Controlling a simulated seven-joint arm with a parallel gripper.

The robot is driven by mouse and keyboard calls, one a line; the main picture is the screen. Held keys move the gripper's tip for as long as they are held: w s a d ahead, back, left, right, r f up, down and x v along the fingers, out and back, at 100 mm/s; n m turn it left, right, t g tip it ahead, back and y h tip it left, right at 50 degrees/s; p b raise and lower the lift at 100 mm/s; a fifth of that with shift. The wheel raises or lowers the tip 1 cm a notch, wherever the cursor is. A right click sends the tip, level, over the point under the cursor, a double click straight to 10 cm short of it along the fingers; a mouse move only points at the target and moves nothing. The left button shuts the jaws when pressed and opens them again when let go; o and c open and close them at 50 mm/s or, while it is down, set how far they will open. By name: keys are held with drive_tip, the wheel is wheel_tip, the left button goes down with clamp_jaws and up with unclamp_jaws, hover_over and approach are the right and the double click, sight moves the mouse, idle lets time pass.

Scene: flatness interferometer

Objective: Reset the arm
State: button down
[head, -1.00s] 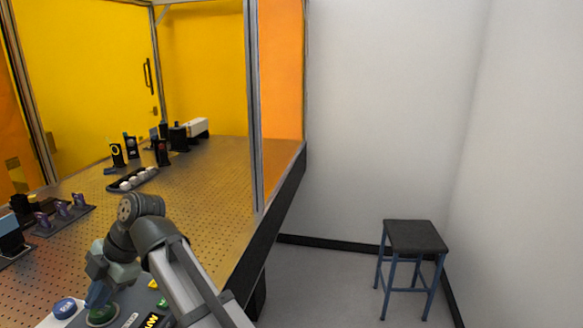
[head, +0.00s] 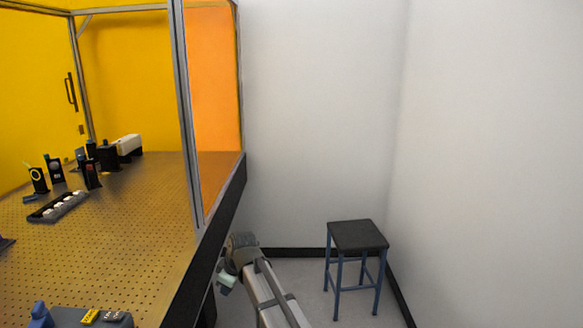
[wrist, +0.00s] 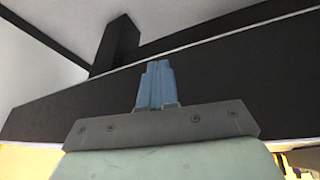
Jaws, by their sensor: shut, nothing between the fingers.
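My gripper (wrist: 154,85) shows in the wrist view with its two blue fingers shut together and nothing between them. Behind the fingers is the dark side of the optical table. In the head view my arm is past the right edge of the perforated table top (head: 130,235), beside the table's black side. The gripper's pale green body (head: 226,281) is partly visible there, low beside the arm; its fingertips cannot be made out.
A dark-topped stool (head: 357,236) with blue legs stands on the floor to the right. Optical mounts (head: 91,173) and a tray of white pieces (head: 58,207) sit on the table. A frame post (head: 186,110) rises at the table's right edge. Floor shows between table and stool.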

drive_tip(key=s+d+f+m+g+h, duration=0.1)
drive_tip(key=s+d+f+m, duration=0.1)
drive_tip(key=s+d+f, duration=0.6)
drive_tip(key=s+d+f+m+g+h, duration=0.1)
drive_tip(key=s+d+f+m+g, duration=0.15)
drive_tip(key=d+f, duration=0.75)
drive_tip(key=s+d+f+m+g+h, duration=0.1)
drive_tip(key=s+d+f+m, duration=0.25)
drive_tip(key=f, duration=0.95)
drive_tip(key=s+d+f+m+g, duration=0.1)
drive_tip(key=s+d+f, duration=0.3)
drive_tip(key=s, duration=0.6)
drive_tip(key=s+d+f+m+g, duration=0.2)
drive_tip(key=s+d+f, duration=0.3)
drive_tip(key=s, duration=0.6)
drive_tip(key=s+d+f+m+g+h, duration=0.1)
drive_tip(key=s+d+f+m, duration=0.2)
drive_tip(key=s, duration=0.8)
drive_tip(key=d+f, duration=0.2)
drive_tip(key=d, duration=0.1)
drive_tip(key=shift+s+d+m+g, duration=0.15)
drive_tip(key=shift+d+m+g, duration=0.1)
drive_tip(key=shift+m+g, duration=0.15)
